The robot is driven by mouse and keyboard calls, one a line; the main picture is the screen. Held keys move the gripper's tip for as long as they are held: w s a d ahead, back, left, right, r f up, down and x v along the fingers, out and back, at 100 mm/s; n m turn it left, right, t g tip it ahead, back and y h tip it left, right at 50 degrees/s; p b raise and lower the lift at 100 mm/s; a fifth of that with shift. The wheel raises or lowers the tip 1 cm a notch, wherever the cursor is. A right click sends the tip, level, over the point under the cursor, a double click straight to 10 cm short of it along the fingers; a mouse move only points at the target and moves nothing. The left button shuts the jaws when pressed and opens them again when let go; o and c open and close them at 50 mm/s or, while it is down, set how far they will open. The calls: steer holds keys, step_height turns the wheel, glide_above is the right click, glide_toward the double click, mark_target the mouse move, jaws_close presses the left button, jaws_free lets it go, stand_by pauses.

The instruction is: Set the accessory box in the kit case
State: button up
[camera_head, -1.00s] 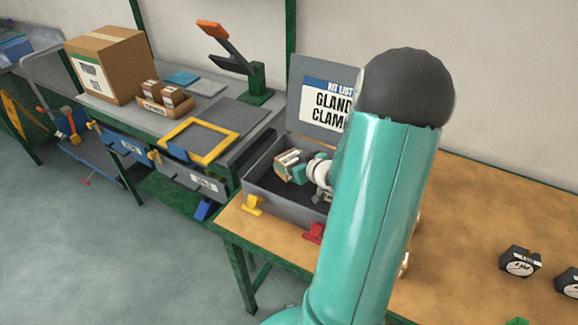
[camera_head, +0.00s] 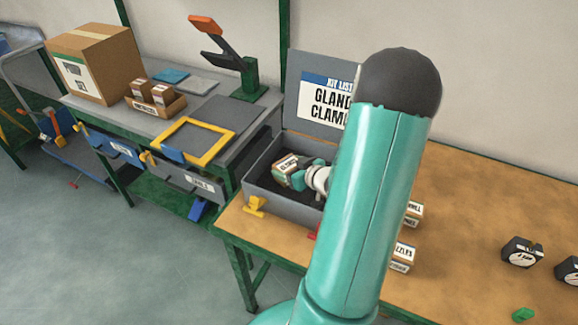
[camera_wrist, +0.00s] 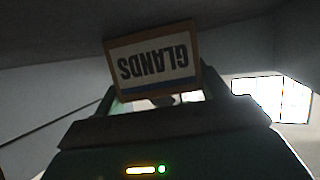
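The kit case (camera_head: 262,192) stands open on the wooden table, its lid raised at the back with a kit list label reading "GLAND" and "CLAM". My gripper (camera_head: 299,176) is inside the case opening, toward its left side. It is closed around a small brown accessory box (camera_head: 286,168) with a white label. In the wrist view the box (camera_wrist: 153,62) sits between the fingers, its label reading "GLANDS" upside down. I cannot tell whether the box touches the case floor. My teal arm hides the right part of the case.
Two small labelled boxes (camera_head: 403,256) (camera_head: 413,213) stand right of my arm. Black gauges (camera_head: 521,252) and a green piece (camera_head: 523,314) lie farther right. A grey bench (camera_head: 255,120) at left holds a yellow frame (camera_head: 197,143), cartons and a stand.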

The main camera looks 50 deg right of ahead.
steer(key=o, duration=0.3)
steer(key=shift+o, duration=0.3)
steer(key=shift+s, duration=0.15)
steer(key=shift+s+r, duration=0.15)
steer(key=shift+r, duration=0.15)
steer(key=v, duration=0.7)
steer(key=w+r+g+h, duration=0.1)
steer(key=w+r, duration=0.1)
steer(key=w+a+r+h, duration=0.1)
steer(key=w+r, duration=0.1)
steer(key=w+a+r+g+h, duration=0.1)
steer(key=w+r, duration=0.1)
steer(key=shift+w+a+r+n+g, duration=0.1)
steer(key=shift+a+r+n+g, duration=0.1)
steer(key=shift+r+n+g, duration=0.1)
steer(key=w+a+r+g+h, duration=0.1)
steer(key=a+r+g, duration=0.1)
steer(key=a+r, duration=0.55)
steer(key=s+a+r+g+y, duration=0.1)
steer(key=s+a, duration=0.4)
steer(key=a, duration=0.7)
steer(key=s+a+r+g+y, duration=0.2)
steer(key=s+a+r+y, duration=0.2)
steer(key=a, duration=0.8)
steer(key=shift+s+a+r+n, duration=0.15)
steer(key=shift+s+a+n, duration=0.2)
steer(key=shift+s, duration=0.85)
